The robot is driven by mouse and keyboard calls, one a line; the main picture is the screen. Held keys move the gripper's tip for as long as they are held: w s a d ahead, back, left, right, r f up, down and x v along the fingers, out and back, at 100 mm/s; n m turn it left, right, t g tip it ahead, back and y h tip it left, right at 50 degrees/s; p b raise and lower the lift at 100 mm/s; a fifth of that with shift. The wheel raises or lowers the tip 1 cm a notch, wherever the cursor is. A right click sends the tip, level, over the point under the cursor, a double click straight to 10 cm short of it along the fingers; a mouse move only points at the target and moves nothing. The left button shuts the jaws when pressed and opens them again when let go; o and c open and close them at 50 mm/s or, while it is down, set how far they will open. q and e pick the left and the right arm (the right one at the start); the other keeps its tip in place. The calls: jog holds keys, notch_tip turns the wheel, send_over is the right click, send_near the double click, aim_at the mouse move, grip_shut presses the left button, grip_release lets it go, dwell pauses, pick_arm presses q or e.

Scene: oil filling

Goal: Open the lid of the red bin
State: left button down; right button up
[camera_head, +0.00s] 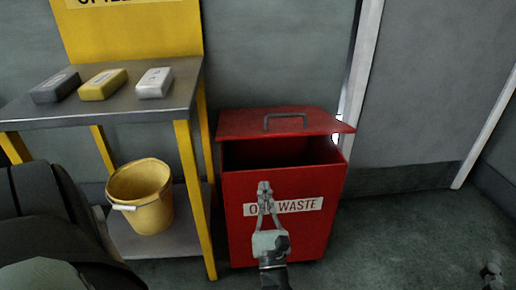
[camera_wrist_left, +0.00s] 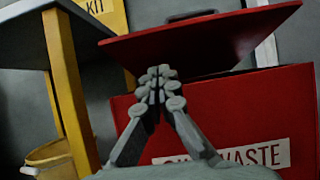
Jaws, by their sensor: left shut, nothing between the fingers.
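The red bin (camera_head: 245,230) stands on the floor, labelled with a white "WASTE" sign that my left gripper partly covers. Its red lid (camera_head: 240,124) is raised at the front, leaving a dark gap above the front wall; a grey handle (camera_head: 285,117) is on top. My left gripper (camera_head: 264,187) is shut and empty in front of the bin. In the left wrist view the fingertips (camera_wrist_left: 158,76) show against the gap, just below the tilted lid (camera_wrist_left: 200,42); I cannot tell whether they touch it. Part of my right gripper (camera_head: 492,273) shows at the bottom right corner.
A yellow-legged table (camera_head: 100,112) with several small boxes stands left of the bin. A yellow bucket (camera_head: 150,212) sits on its lower shelf. A grey door (camera_head: 425,90) is at the right. The floor (camera_head: 400,235) right of the bin is clear.

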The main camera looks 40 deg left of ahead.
pick_arm(q)
jog(key=w+a+r+p, duration=0.2)
jog(key=w+a+r, duration=0.3)
jog(key=r, duration=0.3)
jog(key=shift+w+a, duration=0.3)
jog(key=shift+a, duration=0.4)
pick_arm(e)
jog(key=s+d+f+g+h, duration=0.1)
jog(key=d+f+g+h, duration=0.2)
jog(key=d+f+g, duration=0.3)
notch_tip(320, 180, down, 6)
jog(key=shift+s+d+r+h, duration=0.1)
jog(key=shift+s+d+h, duration=0.05)
jog(key=shift+d+h, duration=0.2)
